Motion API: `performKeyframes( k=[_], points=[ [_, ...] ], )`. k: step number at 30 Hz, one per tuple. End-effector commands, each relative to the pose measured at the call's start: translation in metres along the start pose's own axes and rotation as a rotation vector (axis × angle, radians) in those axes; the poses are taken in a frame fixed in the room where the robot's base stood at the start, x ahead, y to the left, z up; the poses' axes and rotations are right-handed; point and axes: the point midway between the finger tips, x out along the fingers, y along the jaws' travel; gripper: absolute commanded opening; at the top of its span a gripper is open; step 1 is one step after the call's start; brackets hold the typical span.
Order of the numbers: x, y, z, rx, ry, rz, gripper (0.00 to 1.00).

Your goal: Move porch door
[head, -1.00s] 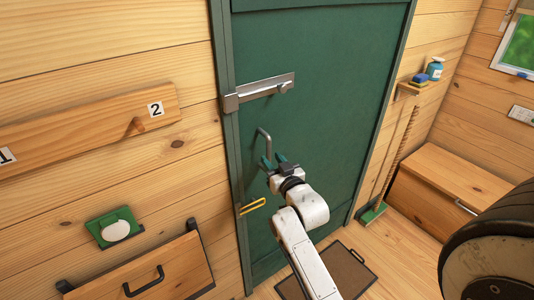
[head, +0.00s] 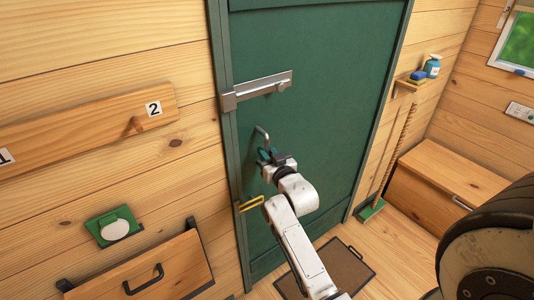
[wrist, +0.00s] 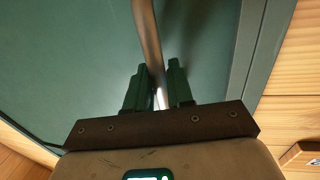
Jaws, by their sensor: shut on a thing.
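The green porch door (head: 330,130) stands closed in its green frame in the head view. A metal slide bolt (head: 258,89) lies across the door's left edge above the handle. The metal pull handle (head: 260,131) is on the door's left side, its lower part hidden by my gripper. My gripper (head: 266,155) is at the handle. In the wrist view, the green fingers of my gripper (wrist: 158,88) are shut on the grey bar of the handle (wrist: 146,35), one on each side. The door surface (wrist: 70,70) fills most of that view.
A yellow loop (head: 251,204) sticks out from the frame below the handle. A brown mat (head: 350,262) lies on the floor before the door. A broom (head: 370,209) leans to the right. A wooden chest (head: 435,190) stands at the right wall.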

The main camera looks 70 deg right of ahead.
Motion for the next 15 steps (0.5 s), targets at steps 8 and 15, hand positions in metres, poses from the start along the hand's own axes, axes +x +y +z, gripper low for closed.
performKeyframes(
  k=[8,15],
  points=[
    [-0.0002,0.0001,0.0000,0.000,0.000,0.000,0.00],
    [0.0049,-0.0013,0.0018,0.000,0.001,-0.001,0.00]
  ],
)
